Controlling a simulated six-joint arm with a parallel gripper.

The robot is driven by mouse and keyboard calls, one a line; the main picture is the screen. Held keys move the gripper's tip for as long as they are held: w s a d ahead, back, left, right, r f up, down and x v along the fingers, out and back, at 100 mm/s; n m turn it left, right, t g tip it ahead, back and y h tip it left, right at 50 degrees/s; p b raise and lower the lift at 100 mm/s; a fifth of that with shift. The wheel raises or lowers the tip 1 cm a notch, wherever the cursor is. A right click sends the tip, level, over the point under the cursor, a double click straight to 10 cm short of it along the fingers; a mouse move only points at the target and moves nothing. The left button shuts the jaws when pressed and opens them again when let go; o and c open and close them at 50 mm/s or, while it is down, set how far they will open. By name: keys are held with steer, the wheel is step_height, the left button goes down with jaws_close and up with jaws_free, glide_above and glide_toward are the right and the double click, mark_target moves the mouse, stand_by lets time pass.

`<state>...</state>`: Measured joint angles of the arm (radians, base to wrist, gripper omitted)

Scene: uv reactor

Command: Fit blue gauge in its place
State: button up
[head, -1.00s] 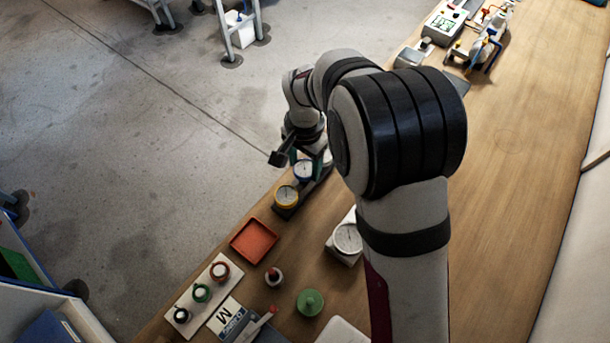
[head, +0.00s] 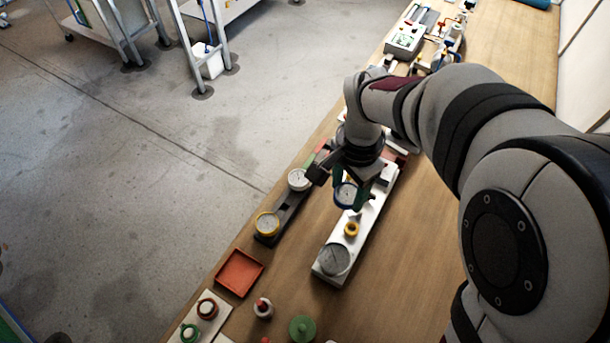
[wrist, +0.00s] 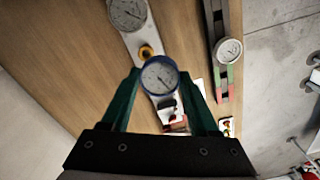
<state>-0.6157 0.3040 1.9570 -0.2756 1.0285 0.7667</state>
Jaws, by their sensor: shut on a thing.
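The blue gauge (head: 345,195), with a blue rim and white dial, is between the fingers of my gripper (head: 351,188). In the wrist view, the green fingers of my gripper (wrist: 159,80) close on both sides of the gauge (wrist: 160,76), dial facing the camera. It is over the long white board (head: 323,271); whether it touches the board I cannot tell. On that board, a grey-faced gauge (head: 333,260) sits at the near end and a yellow ring (head: 351,229) lies between it and the blue gauge. The board's part beneath the held gauge is hidden.
A dark rack (head: 285,212) along the left table edge holds a yellow gauge (head: 267,222) and a white gauge (head: 299,180). An orange tray (head: 239,272) and a green knob (head: 302,328) stand nearer. The table right of the board is clear.

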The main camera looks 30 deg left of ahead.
steer(key=d, duration=0.1)
steer(key=d+r+m, duration=0.1)
steer(key=d, duration=0.1)
steer(key=shift+s, duration=0.2)
steer(key=shift+f, duration=2.85)
steer(key=shift+f, duration=1.55)
steer(key=o, duration=1.3)
steer(key=shift+o, duration=0.2)
